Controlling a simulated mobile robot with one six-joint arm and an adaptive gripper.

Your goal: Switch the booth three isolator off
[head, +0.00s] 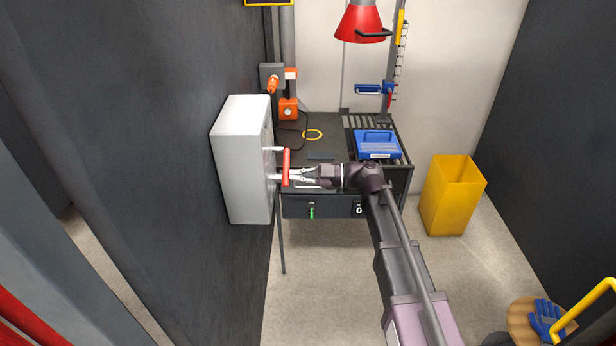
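A pale grey isolator box (240,160) is fixed to the dark left wall in the head view. A red bar handle (286,160) stands out from its right side on two pale stems and runs roughly upright in the picture. My gripper (293,176) reaches in from the right, its pale fingers at the lower part of the red handle. A small gap shows between the fingers, but whether they close on the bar is too small to tell. No booth number is readable on the box.
A red lamp (362,22) hangs above. A yellow bin (452,195) and a round stool with blue gloves (546,318) stand right.

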